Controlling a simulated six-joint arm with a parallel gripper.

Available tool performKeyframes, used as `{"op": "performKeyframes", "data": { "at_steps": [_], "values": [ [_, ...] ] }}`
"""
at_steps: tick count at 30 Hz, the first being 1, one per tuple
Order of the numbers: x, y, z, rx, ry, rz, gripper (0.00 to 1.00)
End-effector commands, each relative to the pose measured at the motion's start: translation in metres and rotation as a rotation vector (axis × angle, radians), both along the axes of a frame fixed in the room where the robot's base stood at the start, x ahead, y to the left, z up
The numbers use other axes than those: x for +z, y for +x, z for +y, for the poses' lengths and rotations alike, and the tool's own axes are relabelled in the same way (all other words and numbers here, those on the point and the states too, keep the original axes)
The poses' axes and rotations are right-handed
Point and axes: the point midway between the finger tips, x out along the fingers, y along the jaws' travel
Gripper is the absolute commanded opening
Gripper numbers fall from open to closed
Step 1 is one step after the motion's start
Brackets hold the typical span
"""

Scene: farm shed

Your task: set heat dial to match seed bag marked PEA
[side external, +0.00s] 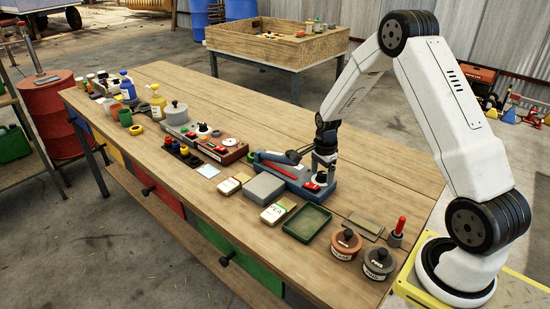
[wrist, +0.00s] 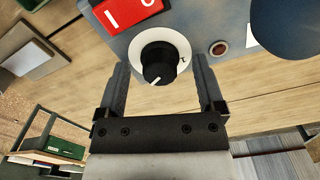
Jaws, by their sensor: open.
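The heat dial (wrist: 158,62) shows in the wrist view as a black knob on a white disc, set in a blue-grey unit (wrist: 205,25). A white line on the knob points down and slightly left in that view. A small dark mark sits at the disc's right; I cannot read it surely. My gripper (wrist: 160,72) is open, one finger either side of the dial, with gaps to the knob. In the side view my gripper (side external: 323,160) is over the right end of the blue unit (side external: 285,180). The PEA seed bag (side external: 278,212) lies in front of it.
A red rocker switch (wrist: 127,12) is beside the dial. A grey box (side external: 264,187), another small bag (side external: 233,184), a green tray (side external: 307,222) and two lidded pots (side external: 346,243) are near. Other units and bottles crowd the left bench. The bench's back strip is clear.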

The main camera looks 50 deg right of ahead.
Motion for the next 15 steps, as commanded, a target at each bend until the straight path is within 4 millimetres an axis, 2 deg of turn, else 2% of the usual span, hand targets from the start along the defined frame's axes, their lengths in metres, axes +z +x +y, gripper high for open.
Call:
{"op": "performKeyframes", "data": {
  "at_steps": [8,15],
  "values": [
    [0.017,0.001,0.0,0.0,-0.002,-0.002,0.87],
    [0.046,0.0,0.0,0.0,-0.001,-0.003,0.87]
  ]
}}
